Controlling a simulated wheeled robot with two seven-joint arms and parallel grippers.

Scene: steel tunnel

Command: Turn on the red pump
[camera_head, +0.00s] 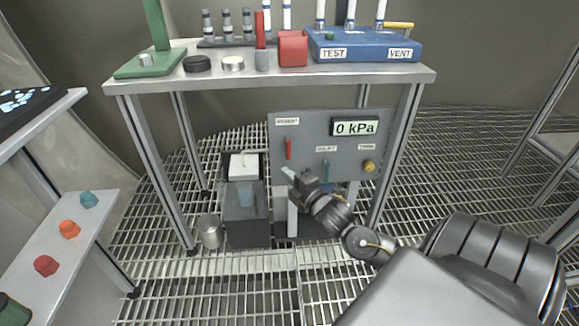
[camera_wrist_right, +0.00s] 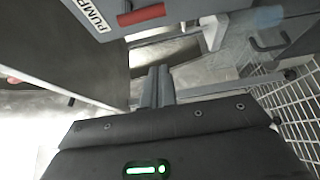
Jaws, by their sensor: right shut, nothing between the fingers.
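A grey control panel (camera_head: 310,125) stands under the table. It has a red lever (camera_head: 288,148) below a label that reads PUMP, a blue-green lever (camera_head: 326,168) and a yellow knob (camera_head: 369,166). A display (camera_head: 354,127) on it reads 0 kPa. My right gripper (camera_head: 289,173) is in front of the panel, just below the red lever, shut and empty. In the right wrist view the red lever (camera_wrist_right: 140,14) and PUMP label lie beyond the closed fingertips (camera_wrist_right: 158,72), apart from them. My left gripper is not in view.
The table (camera_head: 200,80) above the panel holds a blue TEST/VENT box (camera_head: 362,46), a red block (camera_head: 292,48) and small parts. A dark box with a clear tank (camera_head: 245,200) and a metal cup (camera_head: 210,231) stand left of the panel. A side shelf (camera_head: 60,250) holds coloured knobs.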

